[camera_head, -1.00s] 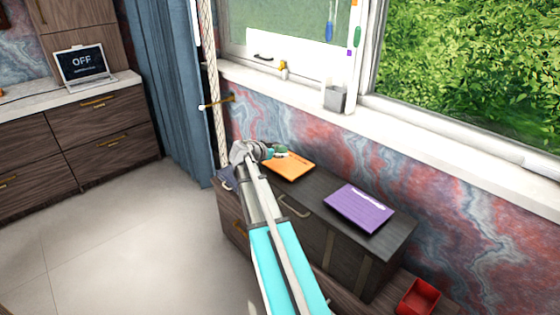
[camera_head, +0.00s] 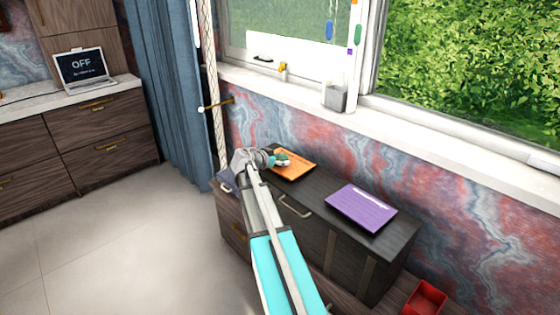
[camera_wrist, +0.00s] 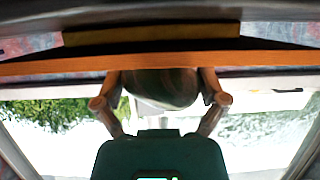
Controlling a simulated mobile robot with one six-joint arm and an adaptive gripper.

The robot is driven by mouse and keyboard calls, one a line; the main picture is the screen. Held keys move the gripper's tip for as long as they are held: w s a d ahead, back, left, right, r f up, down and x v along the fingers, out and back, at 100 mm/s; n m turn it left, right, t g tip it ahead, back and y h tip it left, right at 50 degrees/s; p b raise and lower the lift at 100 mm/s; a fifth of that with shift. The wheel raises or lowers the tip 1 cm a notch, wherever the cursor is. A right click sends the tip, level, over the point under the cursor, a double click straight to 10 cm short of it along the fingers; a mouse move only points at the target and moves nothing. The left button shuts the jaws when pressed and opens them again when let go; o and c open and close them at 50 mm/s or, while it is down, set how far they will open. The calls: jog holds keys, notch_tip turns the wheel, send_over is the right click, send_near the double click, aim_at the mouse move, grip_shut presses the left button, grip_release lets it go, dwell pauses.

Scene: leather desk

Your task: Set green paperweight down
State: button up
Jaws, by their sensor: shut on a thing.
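The green paperweight (camera_wrist: 162,88) is dark and banded in the wrist view, between the two fingers of my gripper (camera_wrist: 160,98). In the head view my gripper (camera_head: 278,160) is over the orange pad (camera_head: 297,165), and the small green paperweight (camera_head: 282,156) shows at its tip. The orange pad's edge (camera_wrist: 50,67) crosses the upper wrist view, which looks upside down. The paperweight is right at the pad's edge line there. I cannot tell whether it touches the pad.
The pad lies at the far end of a dark cabinet top (camera_head: 318,192). A purple notebook (camera_head: 361,208) lies on the nearer end. A red bin (camera_head: 425,298) stands lower right.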

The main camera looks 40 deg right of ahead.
jog(key=shift+f, duration=0.2)
jog(key=o, duration=1)
jog(key=shift+r, duration=0.1)
jog(key=shift+c, duration=0.2)
jog(key=shift+r, duration=0.1)
jog(key=shift+a+r, duration=0.15)
jog(key=shift+s+a+r+p, duration=0.1)
jog(key=shift+a+r+p, duration=0.05)
jog(key=shift+a+p, duration=0.2)
jog(key=w+p+v, duration=0.1)
jog(key=p+v, duration=0.3)
jog(key=v, duration=0.6)
jog(key=shift+s+a+r, duration=0.15)
jog(key=shift+s+a, duration=0.3)
